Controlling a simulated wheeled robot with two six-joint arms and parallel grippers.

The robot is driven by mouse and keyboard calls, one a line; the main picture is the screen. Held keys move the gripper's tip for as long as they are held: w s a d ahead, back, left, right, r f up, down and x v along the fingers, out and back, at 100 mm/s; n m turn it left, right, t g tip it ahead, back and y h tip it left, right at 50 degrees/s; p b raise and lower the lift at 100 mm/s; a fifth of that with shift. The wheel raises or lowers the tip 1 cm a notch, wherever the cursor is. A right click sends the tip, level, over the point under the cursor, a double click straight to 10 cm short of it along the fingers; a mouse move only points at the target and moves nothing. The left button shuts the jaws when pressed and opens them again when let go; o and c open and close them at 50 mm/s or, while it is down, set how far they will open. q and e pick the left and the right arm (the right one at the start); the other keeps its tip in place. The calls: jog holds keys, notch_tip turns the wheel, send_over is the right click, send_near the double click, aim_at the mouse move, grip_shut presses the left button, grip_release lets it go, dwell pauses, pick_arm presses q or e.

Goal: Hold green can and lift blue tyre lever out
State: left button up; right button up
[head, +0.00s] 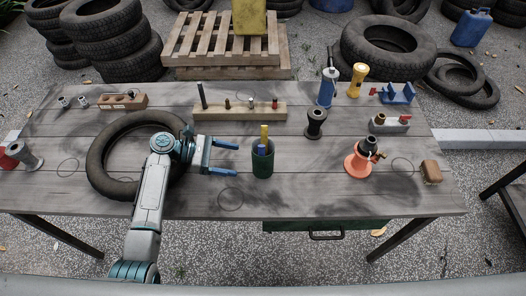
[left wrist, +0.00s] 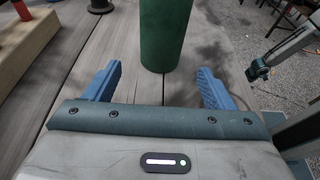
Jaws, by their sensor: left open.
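The green can (head: 262,164) stands upright on the table, right of my left gripper. The blue tyre lever (head: 261,149) stands in it, with only its upper end showing above the rim. A yellow-handled tool (head: 265,132) stands in the can beside it. My left gripper (head: 237,158) is open and empty, its two blue fingers pointing at the can. In the left wrist view, the can (left wrist: 163,36) is straight ahead of the open left gripper (left wrist: 160,72), apart from both fingers; its top is cut off.
A tyre (head: 103,160) lies under my left arm. A wooden block with pegs (head: 240,112) stands behind the can. A black spool (head: 315,124) and an orange-based item (head: 357,165) stand to the right. The table (head: 300,195) is clear in front of the can.

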aim_at(253, 163)
pick_arm(q)
jog(key=shift+s+d+f+b, duration=0.1)
jog(key=shift+d+f+b, duration=0.15)
jog(key=shift+d+b, duration=0.15)
jog(key=b+x, duration=0.4)
jog(key=x, duration=0.1)
jog(key=shift+f, duration=0.15)
jog(key=shift+d+p, duration=0.8)
jog(key=shift+d, duration=0.15)
jog(key=shift+x, duration=0.95)
jog(key=c, duration=0.6)
